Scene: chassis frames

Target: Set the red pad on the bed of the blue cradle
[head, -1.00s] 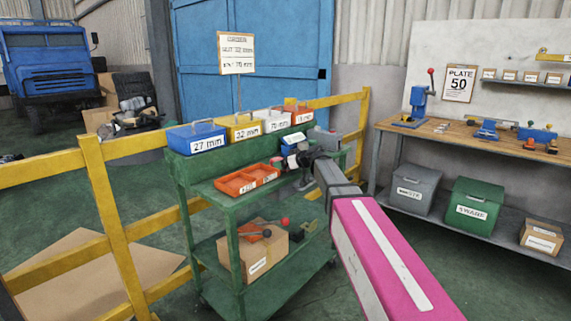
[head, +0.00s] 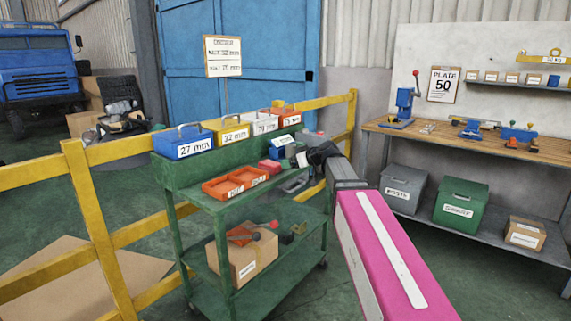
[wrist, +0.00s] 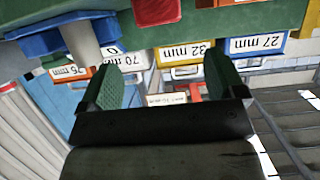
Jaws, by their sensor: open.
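A red block, seemingly the red pad (head: 269,166), sits on the green cart's upper deck, right of the orange trays. A red piece, likely the same pad, shows at the top edge of the wrist view (wrist: 156,10), cut off. A blue piece with a pale round post beside it, possibly the blue cradle (wrist: 55,37), shows at the wrist view's upper left; its bed cannot be made out. In the head view, my gripper (head: 318,152) is at the cart's right end, its fingers unclear. In the wrist view its green-padded jaws (wrist: 163,75) are apart with nothing between them.
Labelled bins, including a blue 27 mm bin (head: 190,143) and a yellow 32 mm bin (head: 226,131), line the cart's (head: 168,172) back ledge. A yellow rail (head: 75,160) runs behind. A workbench (head: 470,140) stands at right; floor between shows clear.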

